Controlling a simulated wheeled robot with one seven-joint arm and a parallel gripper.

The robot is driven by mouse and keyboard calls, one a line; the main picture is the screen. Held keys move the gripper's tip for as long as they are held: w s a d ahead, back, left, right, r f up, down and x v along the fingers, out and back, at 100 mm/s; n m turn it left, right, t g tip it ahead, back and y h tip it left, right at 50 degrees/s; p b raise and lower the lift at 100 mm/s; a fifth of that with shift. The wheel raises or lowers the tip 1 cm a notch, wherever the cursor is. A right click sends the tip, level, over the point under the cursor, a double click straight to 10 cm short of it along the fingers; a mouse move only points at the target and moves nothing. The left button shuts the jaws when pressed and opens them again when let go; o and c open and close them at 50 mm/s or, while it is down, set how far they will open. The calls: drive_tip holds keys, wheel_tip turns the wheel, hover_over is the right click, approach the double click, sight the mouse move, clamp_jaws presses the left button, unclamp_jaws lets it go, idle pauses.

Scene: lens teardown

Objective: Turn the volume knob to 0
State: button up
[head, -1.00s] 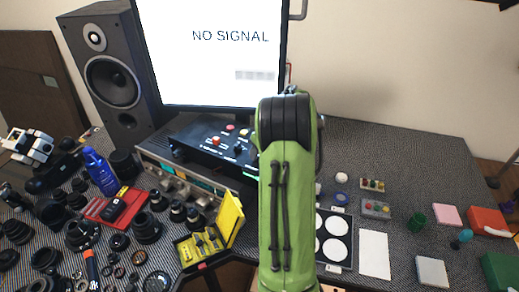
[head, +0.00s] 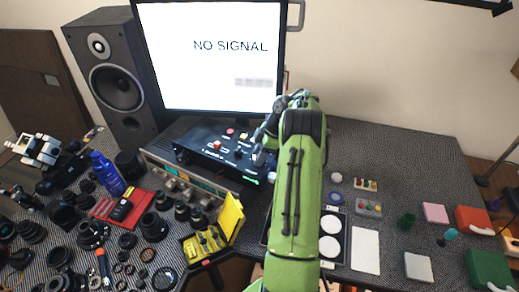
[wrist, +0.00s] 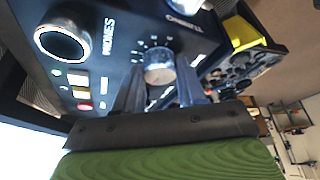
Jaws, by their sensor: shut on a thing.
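In the wrist view, a small round silver knob (wrist: 158,68) stands on a dark panel with white scale marks around it. The two fingers of my gripper (wrist: 158,80) are shut on the knob, one on each side. I cannot read its pointer or setting, and no volume label is legible. In the head view, my green arm reaches to the right end of the stacked audio units, and my fingers and the gripped knob are hidden there. The silver receiver (head: 153,155), with several knobs on its front, stands below a black control box (head: 205,135).
A larger knob (wrist: 185,5) is close above right. The open yellow case (head: 231,219) stands in front of the receiver. The monitor (head: 210,60) is behind.

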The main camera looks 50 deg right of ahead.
drive_tip(key=shift+r+n+g+y+p, duration=0.1)
drive_tip(key=shift+n+g+y+p, duration=0.25)
drive_tip(key=shift+n+p, duration=0.75)
drive_tip(key=o, duration=1.1)
drive_tip(key=shift+c, duration=0.2)
drive_tip(key=p+v, duration=0.4)
drive_tip(key=v, duration=1.1)
drive_tip(key=shift+r+p, duration=0.4)
drive_tip(key=shift+w, duration=0.15)
